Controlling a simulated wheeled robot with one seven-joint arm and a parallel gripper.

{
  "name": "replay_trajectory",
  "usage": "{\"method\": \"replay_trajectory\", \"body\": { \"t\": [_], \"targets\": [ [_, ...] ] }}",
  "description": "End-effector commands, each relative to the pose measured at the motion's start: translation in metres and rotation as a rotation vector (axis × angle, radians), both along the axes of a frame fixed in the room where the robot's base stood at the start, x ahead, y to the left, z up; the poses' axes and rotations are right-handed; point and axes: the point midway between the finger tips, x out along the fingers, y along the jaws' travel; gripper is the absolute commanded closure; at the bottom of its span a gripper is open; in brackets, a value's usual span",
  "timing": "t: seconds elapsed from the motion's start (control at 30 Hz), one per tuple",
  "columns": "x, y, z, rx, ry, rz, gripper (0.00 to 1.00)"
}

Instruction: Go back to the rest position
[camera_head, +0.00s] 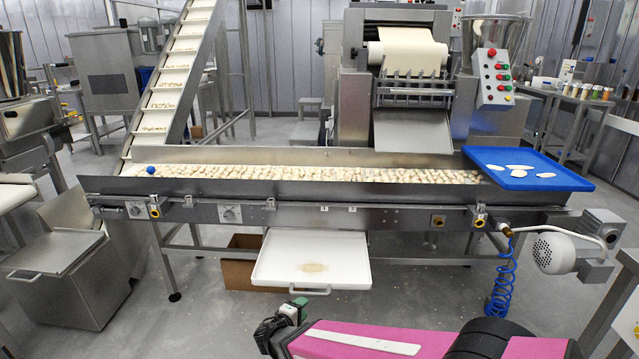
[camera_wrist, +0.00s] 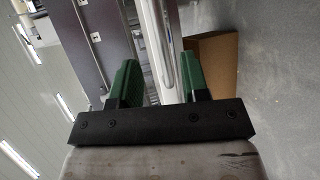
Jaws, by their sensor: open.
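My gripper (camera_head: 296,308) is at the bottom middle of the head view, in front of the pasta machine and at the near edge of the white pull-out tray. In the wrist view my gripper (camera_wrist: 160,85) shows two green fingers standing apart with nothing between them. My pink arm runs off to the lower right. No object is in the gripper.
A conveyor (camera_head: 400,191) full of pasta pieces crosses the middle. A blue tray (camera_head: 545,184) with several pale pieces sits at its right end. The white tray (camera_head: 275,268) sticks out below. A cardboard box (camera_head: 236,262) stands on the floor; it also shows in the wrist view (camera_wrist: 218,60). A blue ball (camera_head: 151,170) lies at the belt's left end.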

Motion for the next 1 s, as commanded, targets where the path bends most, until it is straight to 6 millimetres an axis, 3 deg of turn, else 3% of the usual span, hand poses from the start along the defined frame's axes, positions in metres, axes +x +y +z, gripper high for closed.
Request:
{"method": "replay_trajectory", "body": {
  "t": [0.2,0.5,0.7,1.0],
  "targets": [
    [0.019,-0.067,0.01,0.115,0.129,-0.249,0.58],
    [0.028,-0.146,0.019,0.336,0.318,-0.554,0.58],
    [0.027,-0.186,0.029,0.521,0.432,-0.717,0.58],
    [0.028,-0.232,0.052,0.851,0.569,-0.885,0.58]
  ]
}}
